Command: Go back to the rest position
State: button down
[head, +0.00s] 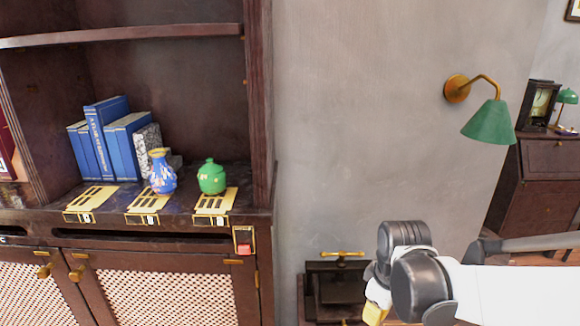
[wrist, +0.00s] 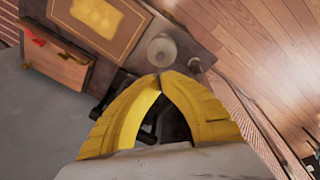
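My gripper (head: 375,308) is low in the head view, right of the cabinet, in front of the grey wall. In the wrist view its two yellow fingers (wrist: 160,77) meet at the tips, with nothing held between them. The green lidded pot (head: 212,177) and the blue vase with a gold rim (head: 162,173) stand upright on the cabinet shelf, well apart from my gripper. My white and dark arm (head: 510,292) reaches in from the right edge.
Gold slotted plates (head: 91,198) lie along the shelf front. Blue books (head: 108,140) stand behind. A red button panel (head: 243,240) is on the cabinet's right corner. A green wall lamp (head: 489,124) hangs above my arm. A dark box-like item (head: 325,285) stands close left of my gripper.

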jog(key=s+r+m+t, duration=0.5)
jog(key=s+r+m, duration=0.4)
jog(key=s, duration=0.1)
jog(key=shift+s+r, duration=0.3)
jog(key=shift+s, duration=0.05)
dwell(0.3)
